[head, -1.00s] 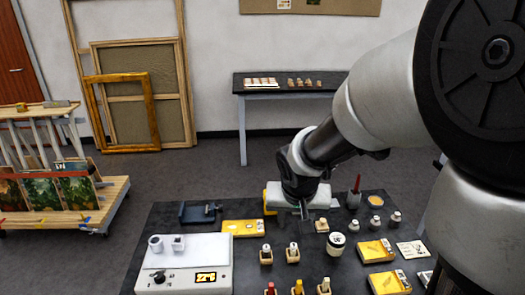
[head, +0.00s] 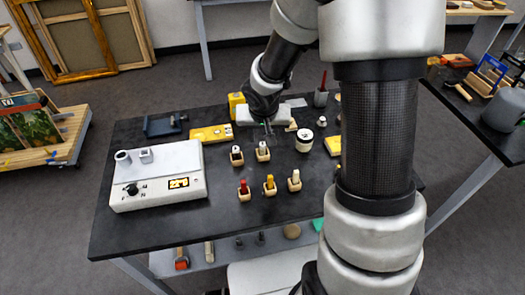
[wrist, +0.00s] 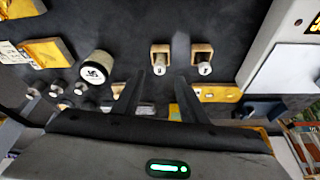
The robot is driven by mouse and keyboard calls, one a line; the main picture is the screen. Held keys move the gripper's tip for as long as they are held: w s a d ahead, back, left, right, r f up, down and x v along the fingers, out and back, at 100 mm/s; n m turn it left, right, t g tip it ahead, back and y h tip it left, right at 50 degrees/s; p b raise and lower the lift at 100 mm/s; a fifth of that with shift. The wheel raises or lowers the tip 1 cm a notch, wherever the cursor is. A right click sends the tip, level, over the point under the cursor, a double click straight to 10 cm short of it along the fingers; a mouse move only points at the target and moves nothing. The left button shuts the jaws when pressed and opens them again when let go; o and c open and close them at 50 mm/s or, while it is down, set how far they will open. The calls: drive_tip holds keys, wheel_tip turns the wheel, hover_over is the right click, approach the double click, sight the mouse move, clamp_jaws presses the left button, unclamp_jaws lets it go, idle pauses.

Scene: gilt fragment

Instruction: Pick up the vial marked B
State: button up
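Two capped vials stand upright in small wooden blocks on the black table. One vial (head: 262,149) is nearly in line with my gripper (head: 268,125), and the other vial (head: 237,155) is to its left. In the wrist view they are the left vial (wrist: 161,65) and the right vial (wrist: 204,64). Their marks are too small to read surely, so I cannot tell which is B. My gripper (wrist: 162,88) is open, with nothing visible between its fingers. Its tips point towards the left vial in the wrist view, apparently apart from it.
Red (head: 244,188), yellow (head: 269,184) and white (head: 294,180) capped vials stand in blocks nearer the front. A white jar (head: 304,140) is to the right. A white device (head: 158,184) fills the table's left. Yellow boxes (head: 211,134) lie behind. The front table strip is clear.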

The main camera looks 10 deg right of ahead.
sight(263, 144)
drive_tip(key=b+x, duration=0.1)
drive_tip(key=x, duration=0.4)
drive_tip(key=shift+s, duration=0.15)
clamp_jaws()
